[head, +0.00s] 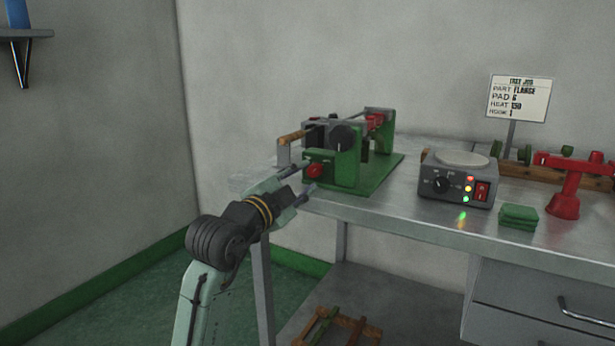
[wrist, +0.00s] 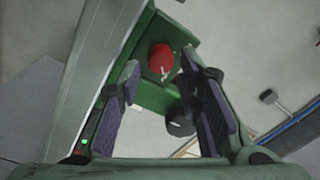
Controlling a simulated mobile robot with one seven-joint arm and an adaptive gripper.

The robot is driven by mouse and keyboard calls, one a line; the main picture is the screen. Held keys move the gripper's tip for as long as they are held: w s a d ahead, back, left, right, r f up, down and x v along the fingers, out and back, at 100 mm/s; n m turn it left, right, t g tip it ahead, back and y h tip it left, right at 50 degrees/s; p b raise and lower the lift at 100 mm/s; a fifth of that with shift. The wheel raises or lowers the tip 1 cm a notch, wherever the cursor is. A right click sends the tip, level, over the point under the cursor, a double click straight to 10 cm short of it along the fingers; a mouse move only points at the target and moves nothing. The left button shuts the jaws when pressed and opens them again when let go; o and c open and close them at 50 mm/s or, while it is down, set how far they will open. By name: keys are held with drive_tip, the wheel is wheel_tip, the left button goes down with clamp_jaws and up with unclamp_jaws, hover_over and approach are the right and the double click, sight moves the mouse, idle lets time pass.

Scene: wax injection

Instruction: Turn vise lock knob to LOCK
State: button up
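The red knob (head: 314,171) is on the near end of the green vise fixture (head: 349,168), low on its front. In the wrist view the red knob (wrist: 160,57) is a round cap on a green block, with a white pointer mark toward its lower right edge. No lettering is readable beside it. My gripper (head: 309,177) is open, with its fingers apart just in front of the knob. In the wrist view the knob shows between and beyond the fingertips of my gripper (wrist: 170,80). Contact cannot be told.
A black round knob (head: 345,135) is above the red one on the fixture. A wooden handle (head: 292,137) sticks out at its left. On the metal table (head: 400,212) stand a grey control box (head: 457,186), green pads (head: 518,215) and a red stand (head: 567,195).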

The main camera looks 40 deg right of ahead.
drive_tip(key=v, duration=0.9)
